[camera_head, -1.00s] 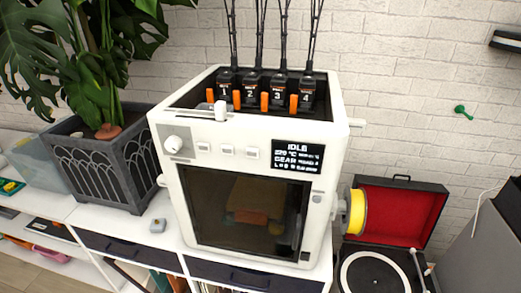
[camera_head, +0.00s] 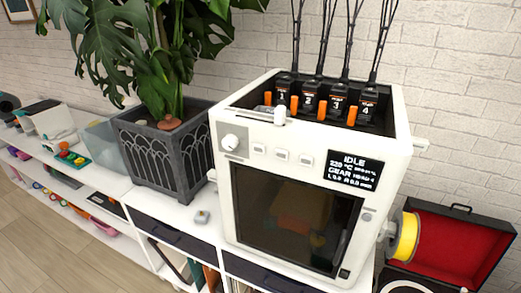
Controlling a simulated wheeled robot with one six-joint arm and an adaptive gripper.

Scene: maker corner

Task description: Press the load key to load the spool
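The white 3D printer (camera_head: 230,190) stands on the white shelf unit. Its screen (camera_head: 354,171) reads IDLE, with a temperature of about 220 °C and smaller lines. Three small white keys sit in a row on the front: a left key (camera_head: 259,149), a middle key (camera_head: 282,155) and a right key (camera_head: 305,160). Their labels are too small to read. A round knob (camera_head: 230,142) is left of them. Several numbered black feeder units with orange levers stand in the open top. A yellow filament spool (camera_head: 407,238) hangs at the printer's right side. My gripper is not in view.
A dark planter (camera_head: 165,150) with a large leafy plant stands left of the printer. A small grey object (camera_head: 202,217) lies on the shelf before it. An open red-lined record player case (camera_head: 460,245) is at the right.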

